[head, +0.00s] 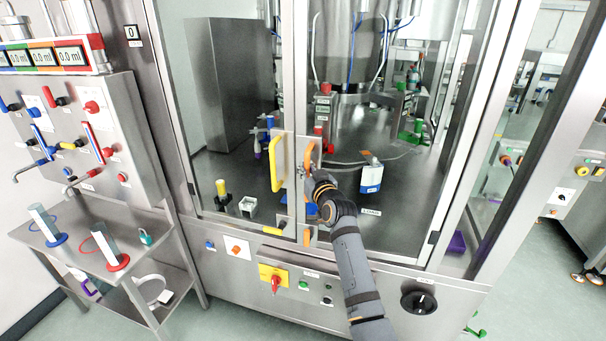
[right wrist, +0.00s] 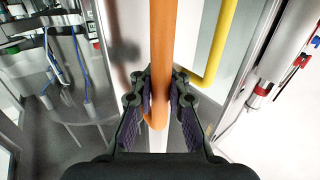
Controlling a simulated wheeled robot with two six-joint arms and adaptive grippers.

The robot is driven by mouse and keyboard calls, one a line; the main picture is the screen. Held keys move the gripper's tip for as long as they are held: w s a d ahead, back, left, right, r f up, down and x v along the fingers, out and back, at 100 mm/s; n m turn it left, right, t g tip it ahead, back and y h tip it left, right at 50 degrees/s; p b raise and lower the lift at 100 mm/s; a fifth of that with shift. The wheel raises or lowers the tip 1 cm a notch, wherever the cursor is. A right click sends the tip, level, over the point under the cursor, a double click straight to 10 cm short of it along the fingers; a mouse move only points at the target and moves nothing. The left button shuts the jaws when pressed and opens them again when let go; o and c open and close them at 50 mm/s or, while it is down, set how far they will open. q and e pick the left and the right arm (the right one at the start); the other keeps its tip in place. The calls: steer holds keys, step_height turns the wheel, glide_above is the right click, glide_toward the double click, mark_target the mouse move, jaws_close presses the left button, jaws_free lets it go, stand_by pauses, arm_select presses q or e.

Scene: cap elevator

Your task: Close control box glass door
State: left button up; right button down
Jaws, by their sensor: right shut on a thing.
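The control box has two framed glass doors. The left glass door (head: 230,120) carries a yellow handle (head: 277,164). The right glass door (head: 395,190) carries an orange handle (head: 309,153). My right gripper (head: 308,172) is at the orange handle, with my arm reaching up from the lower right. In the right wrist view my gripper (right wrist: 161,85) has its fingers on both sides of the upright orange bar (right wrist: 161,45), shut on it. The yellow handle (right wrist: 212,50) stands just beyond to the right. I cannot tell how wide any gap between the doors is. My left gripper is not in view.
Behind the glass stand a white and blue bottle (head: 371,176) and several coloured parts. Below the doors is a panel with a red knob (head: 275,281) and a black dial (head: 419,302). A steel cart (head: 95,262) with cylinders stands at the left.

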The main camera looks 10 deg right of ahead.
steer(key=shift+w+d+m+h, duration=0.15)
steer(key=shift+w+d+h, duration=0.05)
steer(key=shift+w, duration=0.25)
steer(key=shift+w+d+m+h, duration=0.15)
steer(key=shift+w+d+h, duration=0.05)
steer(key=shift+w, duration=0.2)
steer(key=c, duration=1.3)
jaws_free()
steer(key=shift+s+d, duration=0.1)
steer(key=shift+d, duration=0.15)
steer(key=shift+s+a, duration=0.1)
steer(key=shift+a, duration=0.05)
steer(key=s+d, duration=0.1)
steer(key=s, duration=1)
steer(key=shift+s+d, duration=0.35)
steer(key=shift+d, duration=0.05)
steer(key=shift+f, duration=0.1)
